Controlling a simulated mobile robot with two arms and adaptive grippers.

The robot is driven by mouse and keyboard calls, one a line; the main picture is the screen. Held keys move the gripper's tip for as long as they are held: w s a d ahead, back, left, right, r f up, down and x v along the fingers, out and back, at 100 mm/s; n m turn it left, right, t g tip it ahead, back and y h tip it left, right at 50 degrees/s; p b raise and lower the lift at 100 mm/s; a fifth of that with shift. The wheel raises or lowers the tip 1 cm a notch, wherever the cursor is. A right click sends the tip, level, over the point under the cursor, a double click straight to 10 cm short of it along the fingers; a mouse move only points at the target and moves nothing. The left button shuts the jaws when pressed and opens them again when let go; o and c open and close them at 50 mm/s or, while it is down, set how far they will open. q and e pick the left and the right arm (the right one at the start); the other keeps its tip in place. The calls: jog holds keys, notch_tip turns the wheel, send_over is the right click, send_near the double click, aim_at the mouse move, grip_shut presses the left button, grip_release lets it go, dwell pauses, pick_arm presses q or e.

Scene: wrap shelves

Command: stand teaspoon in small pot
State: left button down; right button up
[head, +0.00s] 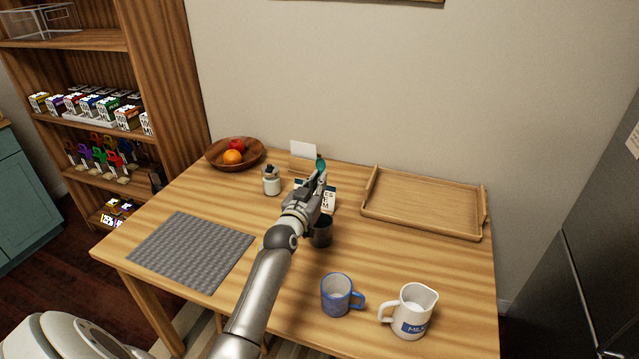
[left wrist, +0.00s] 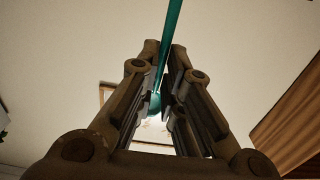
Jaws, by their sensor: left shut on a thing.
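My left gripper (head: 318,181) is over the middle of the table, shut on the teal teaspoon (head: 321,164). In the left wrist view the teaspoon (left wrist: 171,35) shows as a thin teal shaft running up from between the fingers (left wrist: 165,95). A wider teal part shows low between them. A small dark pot (head: 322,234) stands on the table just below the gripper in the head view, partly hidden by my arm. The teaspoon is apart from this pot. The inside of the pot is hard to see. My right gripper is in neither view.
A small white jar (head: 271,186) and a printed box (head: 328,197) stand close to the gripper. A blue mug (head: 336,295) and white jug (head: 412,313) are in front. A wooden tray (head: 420,228), fruit bowl (head: 215,158) and grey mat (head: 190,250) lie around.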

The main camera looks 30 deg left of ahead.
pick_arm(q)
notch_tip(320, 180, down, 11)
jog(key=b, duration=0.8)
jog(key=shift+b, duration=0.4)
jog(key=c, duration=1.5)
grip_release()
jog(key=shift+s+d+f, duration=0.15)
jog(key=shift+s, duration=0.3)
jog(key=v, duration=1.1)
